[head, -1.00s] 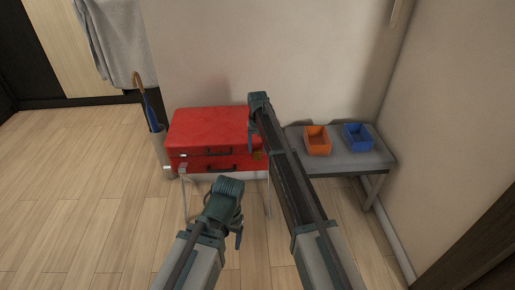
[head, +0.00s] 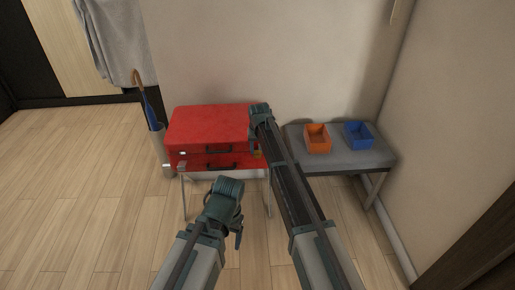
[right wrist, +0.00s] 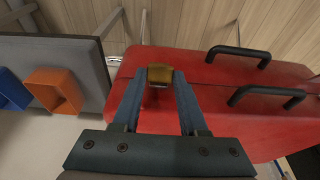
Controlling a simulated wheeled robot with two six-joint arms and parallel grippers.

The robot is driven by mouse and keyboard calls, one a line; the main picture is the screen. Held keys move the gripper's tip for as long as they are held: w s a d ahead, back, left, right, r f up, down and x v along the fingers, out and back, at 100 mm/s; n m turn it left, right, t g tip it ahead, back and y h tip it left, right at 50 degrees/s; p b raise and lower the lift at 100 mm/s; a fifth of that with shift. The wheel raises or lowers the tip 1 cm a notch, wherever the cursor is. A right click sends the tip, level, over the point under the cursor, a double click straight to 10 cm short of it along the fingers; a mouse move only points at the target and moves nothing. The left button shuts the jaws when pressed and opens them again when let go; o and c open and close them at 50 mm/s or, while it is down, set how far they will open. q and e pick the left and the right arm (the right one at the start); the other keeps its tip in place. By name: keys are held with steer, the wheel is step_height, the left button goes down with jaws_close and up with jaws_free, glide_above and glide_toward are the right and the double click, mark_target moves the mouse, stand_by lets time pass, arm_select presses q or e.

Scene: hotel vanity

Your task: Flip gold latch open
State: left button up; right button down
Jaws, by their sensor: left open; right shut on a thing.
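A red case (head: 207,128) lies on a metal-legged stand against the wall. It has two black handles on its front, and the lower one shows in the head view (head: 220,166). The gold latch (right wrist: 160,74) is at one end of the case front and is a small patch in the head view (head: 257,155). My right gripper (right wrist: 162,80) is shut on the gold latch, with a finger on each side. Its arm hides the case's right end in the head view. My left gripper (head: 238,232) is open and empty, low in front of the stand.
A grey bench (head: 360,160) to the right holds an orange bin (head: 317,139) and a blue bin (head: 359,136). An umbrella (head: 152,108) in a holder stands left of the case. A small silver latch (head: 183,153) is on the case's left. The wooden floor in front is open.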

steer(key=s+f+t+b, duration=0.5)
steer(key=t+b, duration=0.6)
steer(key=b, duration=0.8)
steer(key=shift+f, duration=0.45)
steer(key=shift+c, duration=2.2)
jaws_free()
steer(key=shift+s, duration=0.15)
